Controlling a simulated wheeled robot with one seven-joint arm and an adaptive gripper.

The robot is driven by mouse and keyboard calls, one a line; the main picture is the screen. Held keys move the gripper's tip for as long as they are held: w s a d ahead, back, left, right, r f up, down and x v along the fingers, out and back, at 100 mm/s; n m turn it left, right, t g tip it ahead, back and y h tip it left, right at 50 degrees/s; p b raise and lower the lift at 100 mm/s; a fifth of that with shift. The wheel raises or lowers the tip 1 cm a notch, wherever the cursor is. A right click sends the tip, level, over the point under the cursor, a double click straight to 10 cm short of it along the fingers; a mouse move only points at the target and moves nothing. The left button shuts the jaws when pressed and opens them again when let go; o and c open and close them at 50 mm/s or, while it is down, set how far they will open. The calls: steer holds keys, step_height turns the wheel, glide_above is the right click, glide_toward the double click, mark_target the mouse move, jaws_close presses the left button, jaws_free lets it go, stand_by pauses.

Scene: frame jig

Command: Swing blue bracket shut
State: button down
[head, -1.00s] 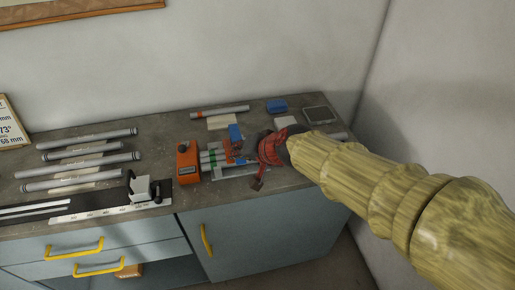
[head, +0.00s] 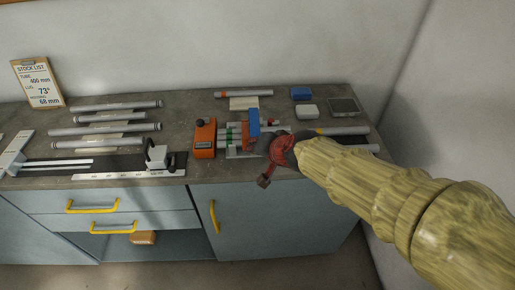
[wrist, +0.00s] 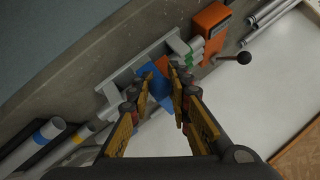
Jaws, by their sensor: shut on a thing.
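The blue bracket (head: 253,122) stands up from the frame jig on the bench, just right of the orange block (head: 204,140). In the wrist view the blue bracket (wrist: 161,88) lies between the fingers of my gripper (wrist: 164,72), which is shut on it. In the head view my red and dark gripper (head: 272,148) is at the right side of the bracket and partly hides the jig. The jig's grey rail (wrist: 128,68) runs beside the bracket in the wrist view. Grey tubes with green bands (head: 232,133) lie between the orange block and the bracket. The bracket's hinge is not clear.
A blue block (head: 301,93), a white block (head: 307,111) and a dark tray (head: 344,106) lie at the back right. A tube with a yellow band (head: 343,131) lies right of my gripper. Several grey tubes (head: 115,105) lie on the left. A wall closes the right side.

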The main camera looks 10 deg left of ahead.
steer(key=c, duration=2)
jaws_free()
steer(key=shift+s+f, duration=0.25)
steer(key=shift+f, duration=0.15)
steer(key=shift+c, duration=0.2)
steer(key=o, duration=0.4)
steer(key=shift+w+r, duration=0.1)
steer(key=shift+r, duration=0.15)
steer(key=v, duration=1.2)
